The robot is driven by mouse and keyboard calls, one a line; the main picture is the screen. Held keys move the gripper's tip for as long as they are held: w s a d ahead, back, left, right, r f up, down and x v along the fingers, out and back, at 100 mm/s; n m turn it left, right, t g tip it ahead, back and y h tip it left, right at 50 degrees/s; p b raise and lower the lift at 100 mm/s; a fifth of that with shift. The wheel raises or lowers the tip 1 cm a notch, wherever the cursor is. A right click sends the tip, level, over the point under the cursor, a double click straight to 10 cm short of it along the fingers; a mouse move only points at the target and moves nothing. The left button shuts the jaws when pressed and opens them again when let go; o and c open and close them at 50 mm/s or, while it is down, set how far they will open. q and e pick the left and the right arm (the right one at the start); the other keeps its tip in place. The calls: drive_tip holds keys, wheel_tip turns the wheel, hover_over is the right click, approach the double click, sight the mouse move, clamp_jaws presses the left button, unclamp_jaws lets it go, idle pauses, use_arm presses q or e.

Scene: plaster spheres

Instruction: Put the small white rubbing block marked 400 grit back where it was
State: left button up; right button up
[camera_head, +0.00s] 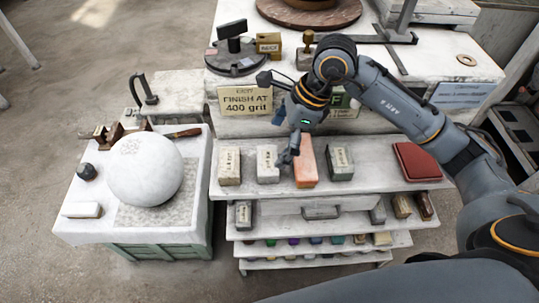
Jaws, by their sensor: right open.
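My right gripper (285,147) is open and hangs over the upper shelf (390,178), just above and between a white labelled block (267,164) and an orange block (307,165). I cannot tell whether it touches either. A beige block (229,166) stands to the left in the same row, and a grey block (340,164) to the right. Their labels are too small to read, so I cannot tell which is marked 400. A small plain white block (82,210) lies on the left cabinet top. My left gripper is not in view.
A large plaster sphere (145,168) sits on the left cabinet beside a dark knob (87,171). A sign (246,102) reads "FINISH AT 400 grit". A red pad (418,161) lies at the shelf's right. Lower shelves hold more blocks (243,214).

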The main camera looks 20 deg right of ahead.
drive_tip(key=shift+v, duration=2.3)
